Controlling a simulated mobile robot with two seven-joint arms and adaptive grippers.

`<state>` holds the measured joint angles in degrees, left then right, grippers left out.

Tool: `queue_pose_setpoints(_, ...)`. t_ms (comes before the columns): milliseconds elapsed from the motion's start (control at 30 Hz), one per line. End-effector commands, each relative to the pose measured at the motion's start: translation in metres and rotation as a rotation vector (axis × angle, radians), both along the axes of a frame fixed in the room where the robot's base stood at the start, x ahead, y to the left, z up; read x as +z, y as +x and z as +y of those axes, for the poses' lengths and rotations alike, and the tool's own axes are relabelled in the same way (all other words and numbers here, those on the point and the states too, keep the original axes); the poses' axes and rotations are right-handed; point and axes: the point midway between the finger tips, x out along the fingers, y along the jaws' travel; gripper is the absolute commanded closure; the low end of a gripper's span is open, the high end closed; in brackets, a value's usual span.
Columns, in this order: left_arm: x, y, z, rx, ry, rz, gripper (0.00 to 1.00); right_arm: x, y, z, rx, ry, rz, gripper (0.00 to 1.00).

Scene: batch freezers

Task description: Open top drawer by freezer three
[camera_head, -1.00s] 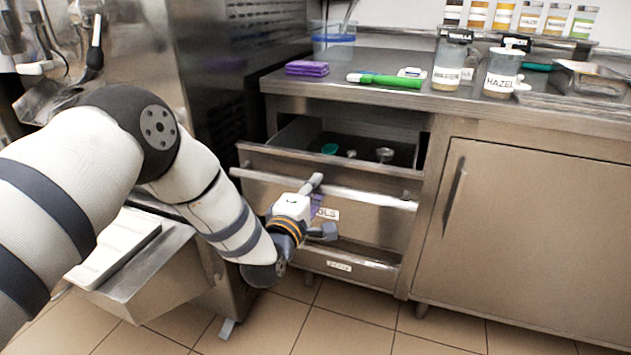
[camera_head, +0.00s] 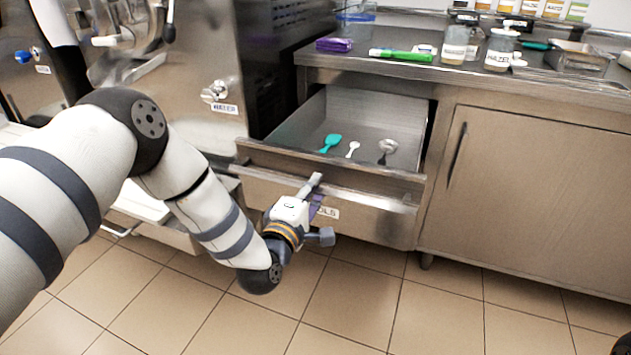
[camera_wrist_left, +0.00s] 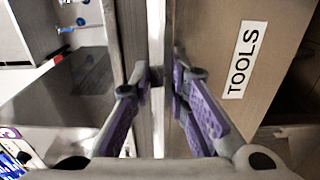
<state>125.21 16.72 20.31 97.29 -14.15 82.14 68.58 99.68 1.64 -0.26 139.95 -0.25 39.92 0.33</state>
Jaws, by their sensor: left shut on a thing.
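The top drawer (camera_head: 390,207) under the steel counter is pulled well out. It carries a label reading "TOOLS", which also shows in the left wrist view (camera_wrist_left: 243,60). Inside the drawer lie a teal scoop or spatula (camera_head: 331,142), a small white spoon (camera_head: 352,149) and a metal scoop (camera_head: 388,148). My left gripper (camera_head: 316,190) is at the drawer front, shut on the drawer's handle bar (camera_head: 375,197). In the left wrist view its purple-padded fingers (camera_wrist_left: 160,85) lie on both sides of the bar.
A closed cabinet door (camera_head: 540,200) is right of the drawer. The counter holds a purple stack (camera_head: 334,45), a green-handled tool (camera_head: 402,56) and labelled jars (camera_head: 500,50). A steel machine with a "WATER" label (camera_head: 224,108) stands left. Tiled floor (camera_head: 370,300) is clear in front.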

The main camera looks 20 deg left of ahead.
Motion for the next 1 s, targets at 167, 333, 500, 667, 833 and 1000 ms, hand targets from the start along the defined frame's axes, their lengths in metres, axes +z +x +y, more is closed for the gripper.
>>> queue_pose_setpoints(167, 0.002, -0.002, 0.0, -0.001, 0.001, -0.004, 1.0, 0.002, 0.001, 0.0, 0.0, 0.0, -0.004, 0.6)
queue_pose_setpoints(333, 0.001, -0.003, 0.0, -0.001, 0.001, -0.004, 1.0, 0.002, 0.001, 0.0, 0.0, 0.0, -0.004, 0.6)
queue_pose_setpoints(500, 0.001, -0.002, 0.0, -0.001, 0.001, -0.004, 1.0, 0.002, 0.001, 0.0, 0.0, 0.0, -0.004, 0.6)
queue_pose_setpoints(667, 0.001, -0.003, 0.0, 0.0, 0.0, -0.003, 0.63, 0.001, 0.001, 0.0, -0.001, -0.001, -0.004, 0.6)
queue_pose_setpoints(833, 0.001, -0.003, 0.0, 0.0, 0.0, -0.002, 0.63, 0.001, 0.001, 0.0, -0.001, -0.001, -0.003, 0.6)
queue_pose_setpoints(1000, -0.001, -0.014, 0.0, 0.0, 0.0, 0.002, 0.63, 0.001, 0.001, 0.0, 0.0, 0.0, -0.003, 0.6)
